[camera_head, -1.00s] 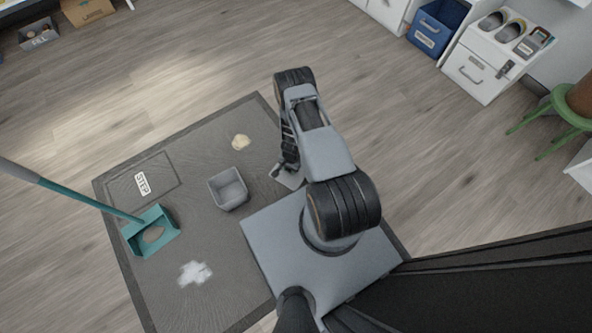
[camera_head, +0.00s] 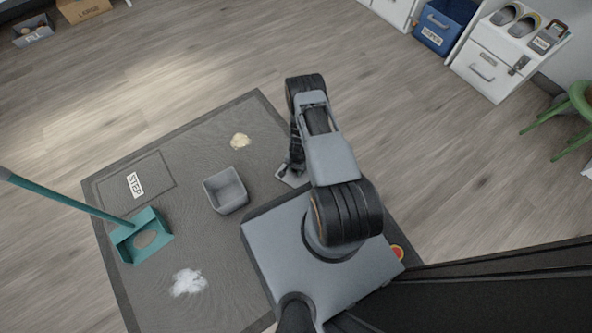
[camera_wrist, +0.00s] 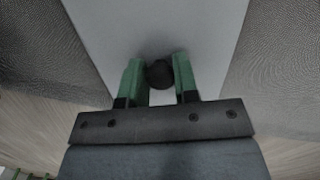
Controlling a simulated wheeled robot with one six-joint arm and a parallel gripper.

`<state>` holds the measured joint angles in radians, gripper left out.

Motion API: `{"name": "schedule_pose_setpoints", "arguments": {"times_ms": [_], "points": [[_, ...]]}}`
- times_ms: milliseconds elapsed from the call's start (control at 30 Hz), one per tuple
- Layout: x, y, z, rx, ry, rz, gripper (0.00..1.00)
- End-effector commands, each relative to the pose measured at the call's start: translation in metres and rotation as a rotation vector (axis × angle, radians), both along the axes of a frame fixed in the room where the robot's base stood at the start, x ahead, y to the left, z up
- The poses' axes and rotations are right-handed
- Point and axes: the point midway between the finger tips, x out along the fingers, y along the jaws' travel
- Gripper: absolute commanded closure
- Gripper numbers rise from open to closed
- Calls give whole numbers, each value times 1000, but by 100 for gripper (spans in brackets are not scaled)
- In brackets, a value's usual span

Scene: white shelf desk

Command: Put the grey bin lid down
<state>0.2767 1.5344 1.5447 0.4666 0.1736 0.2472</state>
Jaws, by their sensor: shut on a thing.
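My gripper (camera_wrist: 160,77) has its green fingers shut on the dark round knob (camera_wrist: 159,74) of the grey bin lid. The flat pale grey lid (camera_wrist: 160,25) fills the upper middle of the wrist view. In the head view a small corner of the lid (camera_head: 288,180) shows beside my gripper (camera_head: 293,168); my arm hides the rest. The lid is close to the dark mat, but I cannot tell whether it touches it. The open grey bin (camera_head: 226,190) stands on the mat, left of the lid and apart from it.
The dark mat (camera_head: 215,250) also holds a teal dustpan (camera_head: 140,237), a beige pile (camera_head: 240,141), a white powder patch (camera_head: 188,282) and a panel with a STEP label (camera_head: 134,185). White drawers (camera_head: 487,72) and a green stool (camera_head: 570,110) are at right.

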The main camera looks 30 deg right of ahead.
Motion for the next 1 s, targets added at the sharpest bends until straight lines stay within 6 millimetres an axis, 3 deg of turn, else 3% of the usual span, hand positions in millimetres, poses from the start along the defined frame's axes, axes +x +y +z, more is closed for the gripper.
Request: {"name": "schedule_pose_setpoints", "arguments": {"times_ms": [267,300,533,833,1000], "points": [[0,0,-1,0,0,0,95],[0,0,-1,0,0,0,70],[0,0,-1,0,0,0,48],[0,0,1,0,-1,1,46],[2,-2,25,-1,-2,-1,46]]}}
